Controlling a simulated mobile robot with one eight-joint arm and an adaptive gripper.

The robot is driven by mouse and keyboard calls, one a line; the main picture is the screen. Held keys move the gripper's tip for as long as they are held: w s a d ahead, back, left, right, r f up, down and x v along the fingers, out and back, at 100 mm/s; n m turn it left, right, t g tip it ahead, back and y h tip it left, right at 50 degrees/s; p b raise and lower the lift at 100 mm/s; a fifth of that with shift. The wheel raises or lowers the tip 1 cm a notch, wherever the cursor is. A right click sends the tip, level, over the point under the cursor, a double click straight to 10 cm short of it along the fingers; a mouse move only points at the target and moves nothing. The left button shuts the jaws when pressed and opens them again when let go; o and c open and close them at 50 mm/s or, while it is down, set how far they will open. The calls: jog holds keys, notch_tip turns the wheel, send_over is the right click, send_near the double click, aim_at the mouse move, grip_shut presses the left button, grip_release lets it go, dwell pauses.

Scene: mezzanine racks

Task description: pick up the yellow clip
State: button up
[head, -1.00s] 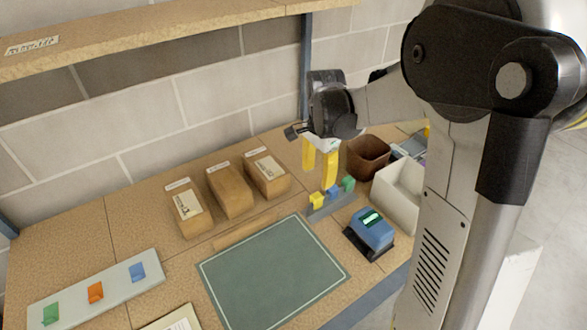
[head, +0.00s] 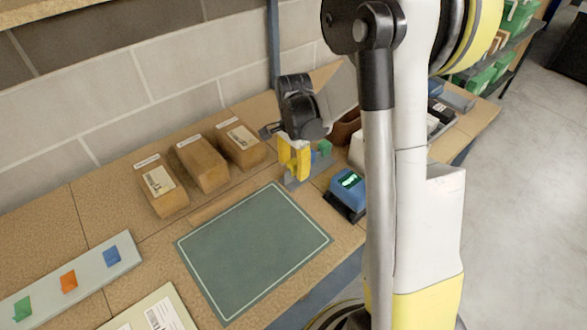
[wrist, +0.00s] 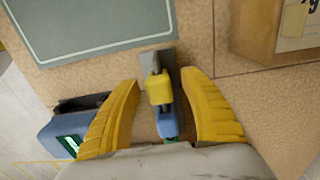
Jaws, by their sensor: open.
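The yellow clip (wrist: 158,88) sits at the end of a grey rail (wrist: 157,58), beside the dark green mat, in the wrist view. A blue clip (wrist: 167,122) is right behind it on the same rail. My gripper (wrist: 159,82) is open, with one yellow finger on each side of the yellow clip and visible gaps to both. In the head view my gripper (head: 293,160) is low over the rail (head: 293,184). There its fingers hide the yellow clip, or blend with it. A green clip (head: 324,148) shows at the rail's far end.
A blue device (head: 348,188) on a black base stands close right of the rail. Cardboard boxes (head: 203,164) stand to the left. The green mat (head: 250,250) is bare. A pale strip (head: 80,276) with green, orange and blue pieces lies far left.

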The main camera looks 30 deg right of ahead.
jog(key=shift+r, duration=0.1)
jog(key=c, duration=1)
jog(key=shift+o, duration=0.2)
